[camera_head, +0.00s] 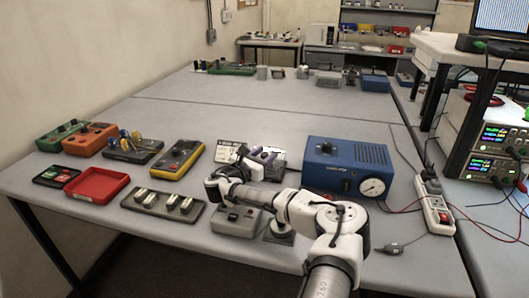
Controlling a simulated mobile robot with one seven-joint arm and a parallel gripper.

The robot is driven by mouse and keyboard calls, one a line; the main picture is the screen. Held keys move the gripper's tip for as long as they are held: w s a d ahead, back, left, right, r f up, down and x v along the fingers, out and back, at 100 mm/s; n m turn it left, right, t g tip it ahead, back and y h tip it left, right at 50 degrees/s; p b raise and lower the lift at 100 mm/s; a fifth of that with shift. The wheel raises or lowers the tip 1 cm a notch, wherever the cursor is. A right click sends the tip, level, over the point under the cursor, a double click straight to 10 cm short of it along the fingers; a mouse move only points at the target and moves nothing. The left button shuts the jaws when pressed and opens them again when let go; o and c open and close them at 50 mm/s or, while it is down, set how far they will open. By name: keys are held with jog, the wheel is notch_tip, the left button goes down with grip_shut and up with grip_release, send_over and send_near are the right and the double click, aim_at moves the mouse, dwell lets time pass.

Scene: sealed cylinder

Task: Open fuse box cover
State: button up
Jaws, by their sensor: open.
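A small off-white panel with dark lettering (228,152) stands near the middle of the front table; its print is too small to read, and I cannot tell whether it is the fuse box or its cover. My arm reaches in from the lower right and bends back over the table. My gripper (266,158) is open, just right of the panel, at a light grey object that it partly hides. I cannot tell whether the fingers touch anything. A grey box with a small knob (236,219) lies below my arm, partly covered by it.
A blue box with a gauge (345,165) stands right of my gripper. Left are a yellow meter (177,159), a red tray (97,185) and a grey rack (163,205). A white power strip (434,205) and loose cables lie right.

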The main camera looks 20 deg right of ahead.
jog(key=shift+d, duration=0.15)
grip_shut()
